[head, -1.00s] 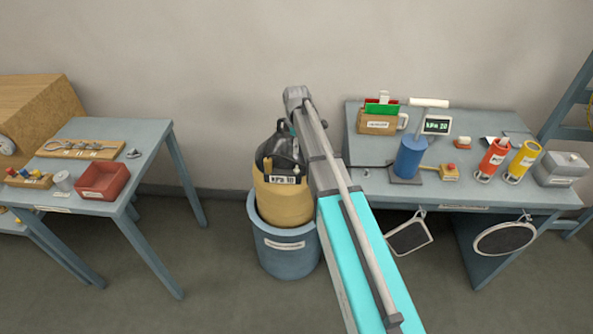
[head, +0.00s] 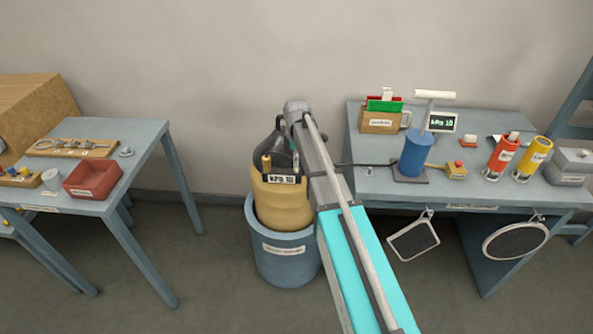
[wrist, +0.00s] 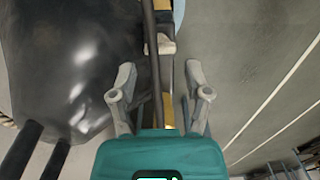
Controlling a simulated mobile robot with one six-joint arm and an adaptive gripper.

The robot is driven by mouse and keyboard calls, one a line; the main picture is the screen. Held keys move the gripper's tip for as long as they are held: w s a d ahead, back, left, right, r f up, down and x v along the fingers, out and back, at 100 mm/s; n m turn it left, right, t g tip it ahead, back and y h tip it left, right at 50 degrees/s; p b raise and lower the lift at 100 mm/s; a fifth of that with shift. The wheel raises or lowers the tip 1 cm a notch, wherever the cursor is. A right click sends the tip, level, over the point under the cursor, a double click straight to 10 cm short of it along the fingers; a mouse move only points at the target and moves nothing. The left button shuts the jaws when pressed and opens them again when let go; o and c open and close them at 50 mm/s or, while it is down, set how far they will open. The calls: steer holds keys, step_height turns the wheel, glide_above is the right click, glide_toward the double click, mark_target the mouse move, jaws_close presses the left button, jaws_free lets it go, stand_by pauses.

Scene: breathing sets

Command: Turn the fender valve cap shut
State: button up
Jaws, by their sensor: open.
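The fender seems to be the yellow body (head: 280,203) with a black top (head: 276,140), standing upright in a blue tub (head: 285,262). A small label with digits sits on its upper front. A small yellow-brown upright piece (head: 266,162) stands at its top left; I cannot tell if it is the valve cap. In the wrist view, my gripper (wrist: 158,78) is open, with its fingers apart beside the glossy black top (wrist: 65,70). A dark rod and a pale block (wrist: 160,46) show beyond the fingertips. Nothing is clearly held. My arm hides the fender's right side in the head view.
The right table (head: 480,190) holds a blue pump (head: 416,153), a small display (head: 442,122), and red (head: 502,157) and yellow (head: 533,160) cylinders. The left table (head: 140,145) holds a red tray (head: 92,180).

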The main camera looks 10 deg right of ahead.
steer(key=shift+f+b, duration=1.7)
steer(key=shift+f, duration=0.3)
steer(key=c, duration=0.9)
steer(key=shift+o, duration=0.2)
